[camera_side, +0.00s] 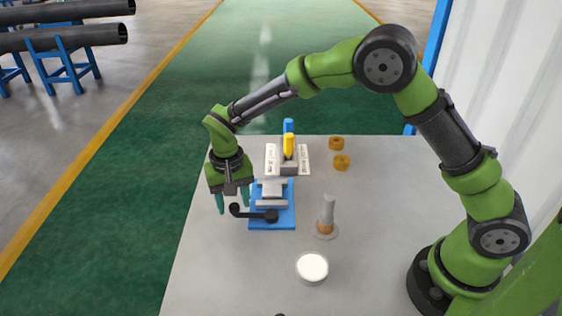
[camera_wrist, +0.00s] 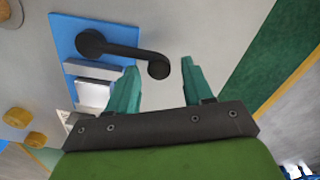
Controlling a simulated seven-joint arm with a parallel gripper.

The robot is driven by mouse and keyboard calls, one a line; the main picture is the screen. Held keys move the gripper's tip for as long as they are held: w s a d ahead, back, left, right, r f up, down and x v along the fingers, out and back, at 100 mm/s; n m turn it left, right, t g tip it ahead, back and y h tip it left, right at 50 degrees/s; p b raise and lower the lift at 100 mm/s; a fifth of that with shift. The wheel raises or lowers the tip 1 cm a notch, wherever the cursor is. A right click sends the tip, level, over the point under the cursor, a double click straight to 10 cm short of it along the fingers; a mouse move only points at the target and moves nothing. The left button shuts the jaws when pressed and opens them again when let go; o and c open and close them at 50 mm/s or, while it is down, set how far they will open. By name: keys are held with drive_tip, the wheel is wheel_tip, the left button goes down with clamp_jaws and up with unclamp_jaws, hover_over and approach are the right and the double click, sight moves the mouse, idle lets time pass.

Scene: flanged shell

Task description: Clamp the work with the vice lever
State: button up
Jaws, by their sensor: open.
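The vice has a blue base (camera_side: 284,223) and pale grey jaws (camera_side: 271,203), and it stands on the table left of centre. Its black lever (camera_side: 254,213) reaches left from a round hub to a knob (camera_side: 235,209) at its free end. My gripper (camera_side: 233,208) is over the lever's knob end, with green fingers apart. In the wrist view the lever (camera_wrist: 122,48) crosses the blue base, and its knob (camera_wrist: 159,68) shows between and just beyond the open fingertips (camera_wrist: 158,68). Whether the fingers touch the knob, I cannot tell.
A white round dish (camera_side: 312,267) is in front. Behind are a labelled white plate (camera_side: 273,160) with yellow and blue upright items and two brass rings (camera_side: 341,162). The table's left edge is close to my gripper.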

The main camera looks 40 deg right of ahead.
clamp_jaws()
idle(0.4)
drive_tip(key=s+a+n, duration=0.1)
drive_tip(key=n, duration=0.1)
drive_tip(key=s+n, duration=0.1)
drive_tip(key=n, duration=0.1)
drive_tip(key=shift+s+a, duration=0.2)
drive_tip(key=shift+a, duration=0.2)
drive_tip(key=s+n, duration=0.1)
drive_tip(key=s+a+n, duration=0.1)
drive_tip(key=n, duration=0.1)
drive_tip(key=shift+s+r+n, duration=0.1)
drive_tip(key=shift+s+n, duration=0.2)
drive_tip(key=s+n, duration=0.2)
drive_tip(key=n, duration=0.1)
drive_tip(key=shift+s+n, duration=0.3)
drive_tip(key=shift+s, duration=0.05)
drive_tip(key=shift+s+d+n, duration=0.2)
drive_tip(key=shift+s+n, duration=0.4)
drive_tip(key=shift+n, duration=0.25)
drive_tip(key=shift+s+d+n, duration=0.2)
drive_tip(key=shift+s+n, duration=0.4)
drive_tip(key=shift+n, duration=0.25)
